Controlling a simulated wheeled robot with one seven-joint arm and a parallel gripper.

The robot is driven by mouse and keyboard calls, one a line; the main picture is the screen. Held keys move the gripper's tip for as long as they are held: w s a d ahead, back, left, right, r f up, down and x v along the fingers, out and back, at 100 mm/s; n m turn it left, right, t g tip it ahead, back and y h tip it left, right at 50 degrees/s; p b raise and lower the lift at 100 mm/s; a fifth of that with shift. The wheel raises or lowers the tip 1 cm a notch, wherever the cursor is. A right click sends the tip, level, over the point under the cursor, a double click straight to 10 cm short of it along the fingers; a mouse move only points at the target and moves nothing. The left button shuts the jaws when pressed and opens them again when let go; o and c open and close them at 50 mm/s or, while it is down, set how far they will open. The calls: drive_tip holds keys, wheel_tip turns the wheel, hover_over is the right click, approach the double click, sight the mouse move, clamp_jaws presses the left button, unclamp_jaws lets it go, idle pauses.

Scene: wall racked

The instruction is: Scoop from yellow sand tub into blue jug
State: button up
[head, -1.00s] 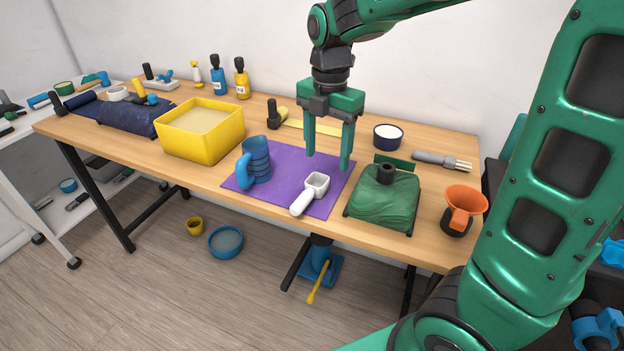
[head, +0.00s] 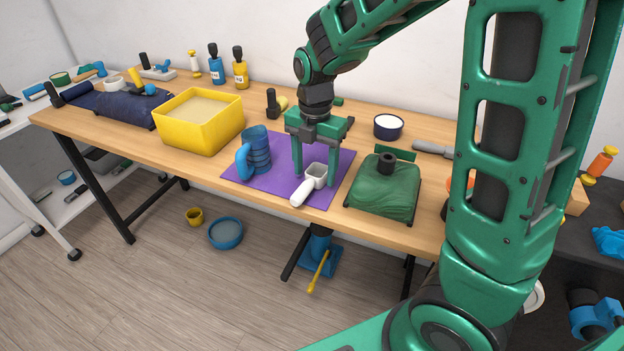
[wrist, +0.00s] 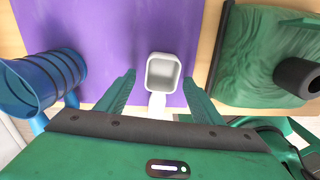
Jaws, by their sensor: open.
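A white scoop (head: 307,186) lies on the purple mat (head: 262,181), its handle toward the table's front edge. In the wrist view its cup (wrist: 163,72) looks empty. My gripper (head: 314,178) is open and low over the scoop. In the wrist view my gripper (wrist: 157,90) has one finger on each side of the scoop, apart from it. The blue jug (head: 256,150) stands upright on the mat, left of my gripper; it also shows in the wrist view (wrist: 42,82). The yellow tub (head: 190,138) holds pale sand (head: 197,108) and stands farther left.
A green bag-like item (head: 385,190) lies right of the mat. A dark bowl with white contents (head: 388,127) stands behind it. Bottles (head: 241,72) and a dark blue roll (head: 120,107) are at the back left. The mat between jug and scoop is clear.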

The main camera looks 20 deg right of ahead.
drive_tip(key=shift+f, duration=0.75)
drive_tip(key=shift+c, duration=0.2)
drive_tip(key=c, duration=1.2)
